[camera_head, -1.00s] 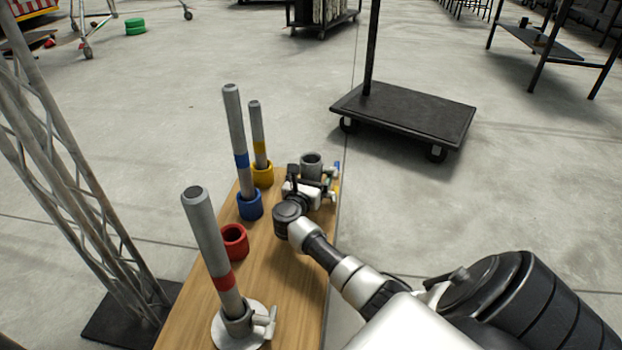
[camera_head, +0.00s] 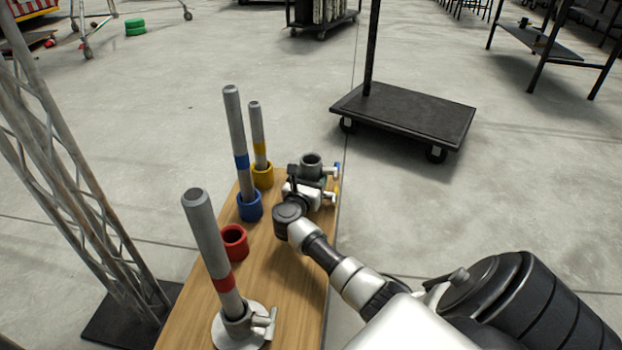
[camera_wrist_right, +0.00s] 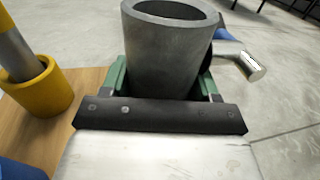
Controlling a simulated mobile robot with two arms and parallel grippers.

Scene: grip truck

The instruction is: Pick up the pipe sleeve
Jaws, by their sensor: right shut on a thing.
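The pipe sleeve is a grey hollow cylinder (camera_head: 311,160) at the far right end of the wooden board. It also shows upright, close up, in the right wrist view (camera_wrist_right: 168,50). My right gripper (camera_head: 308,178) is shut on it, with green finger pads (camera_wrist_right: 119,78) on either side. A light handle (camera_wrist_right: 250,66) sticks out to the right of the sleeve in the wrist view. The sleeve's lower end is hidden by the gripper, so I cannot tell whether it touches the board. My left gripper is not in view.
The wooden board (camera_head: 279,266) carries a yellow cup (camera_head: 262,177) and a blue cup (camera_head: 249,207) with pipes in them, an empty red cup (camera_head: 233,243), and a red-banded pipe (camera_head: 207,236) in a round base. A black cart (camera_head: 408,114) stands beyond on open floor.

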